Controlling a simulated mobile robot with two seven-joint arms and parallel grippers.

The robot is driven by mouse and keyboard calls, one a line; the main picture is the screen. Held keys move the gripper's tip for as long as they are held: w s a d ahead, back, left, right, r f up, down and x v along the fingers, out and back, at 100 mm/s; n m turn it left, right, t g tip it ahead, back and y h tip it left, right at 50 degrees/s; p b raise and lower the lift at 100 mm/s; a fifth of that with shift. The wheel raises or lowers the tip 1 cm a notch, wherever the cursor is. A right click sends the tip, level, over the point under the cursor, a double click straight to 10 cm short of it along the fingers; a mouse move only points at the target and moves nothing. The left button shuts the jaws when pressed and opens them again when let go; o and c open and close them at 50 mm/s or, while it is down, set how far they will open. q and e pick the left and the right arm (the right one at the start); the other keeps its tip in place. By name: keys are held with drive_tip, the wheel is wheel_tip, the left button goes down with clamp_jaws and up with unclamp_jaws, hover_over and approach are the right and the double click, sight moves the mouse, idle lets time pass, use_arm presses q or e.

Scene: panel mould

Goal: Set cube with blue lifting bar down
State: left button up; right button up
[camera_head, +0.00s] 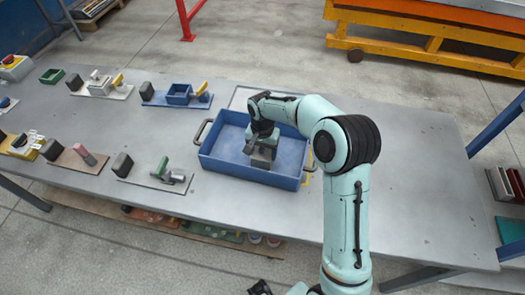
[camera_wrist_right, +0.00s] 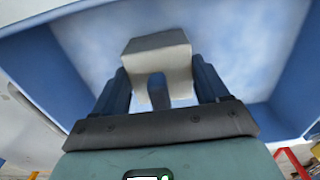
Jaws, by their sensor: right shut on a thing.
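A grey cube (camera_wrist_right: 158,52) is between the fingers of my right gripper (camera_wrist_right: 160,88) in the wrist view, with a notch on the side facing the camera. I cannot tell whether the cube touches the tray floor. A dark gripper part, seemingly my left gripper (camera_head: 260,288), shows at the bottom edge; its jaws are unclear.
The tray's walls surround my right gripper, and its floor around the cube is bare. Left of it on the grey table (camera_head: 420,190) are several boards with blocks and fixtures, such as a board with a green part (camera_head: 155,173). The table right of my arm is clear.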

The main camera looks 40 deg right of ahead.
drive_tip(key=shift+f, duration=0.15)
drive_tip(key=o, duration=1.2)
drive_tip(key=shift+o, duration=0.2)
wheel_tip(320, 180, up, 12)
drive_tip(key=shift+r+p, duration=0.2)
drive_tip(key=shift+p, duration=0.45)
drive_tip(key=shift+a+f, duration=0.1)
drive_tip(key=shift+f, duration=0.05)
